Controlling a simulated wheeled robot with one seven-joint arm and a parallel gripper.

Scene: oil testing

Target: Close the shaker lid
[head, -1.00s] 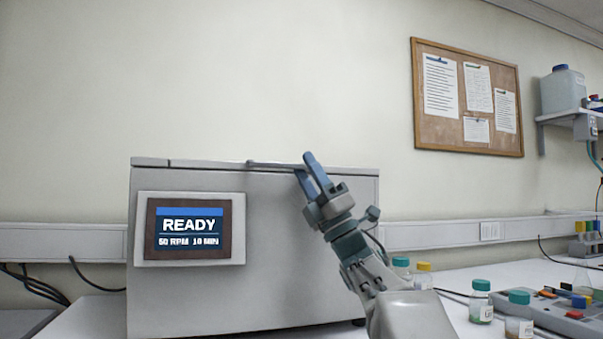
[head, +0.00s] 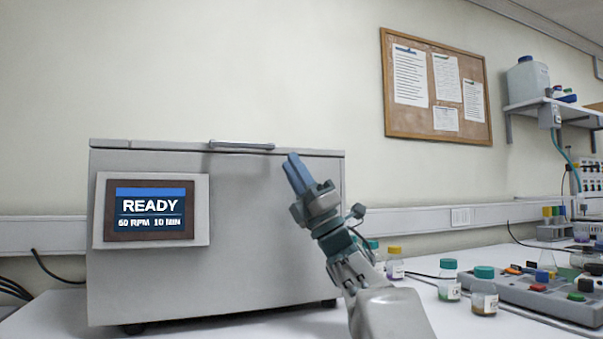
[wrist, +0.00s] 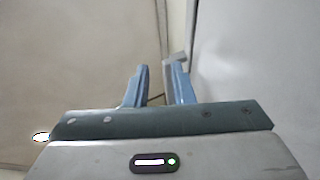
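The shaker is a large grey box (head: 260,240) with a screen (head: 150,207) reading READY, 60 RPM, 10 MIN. Its lid (head: 310,153) lies flat along the top edge, with no clear gap visible at the front. The lid's bar handle (head: 241,145) sticks out at the front edge. My gripper (head: 296,174) is in front of the box's upper right part, right of the handle and a little below it. In the wrist view my gripper (wrist: 159,80) shows two blue fingers apart with nothing held between them. A grey piece shows just beyond the right finger; I cannot tell what it is.
Several capped sample bottles (head: 448,280) stand on the bench right of my arm. A grey rack (head: 540,295) with coloured pieces lies farther right. The wall behind carries a cork board (head: 437,87) and a shelf (head: 560,110). The space above the shaker is clear.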

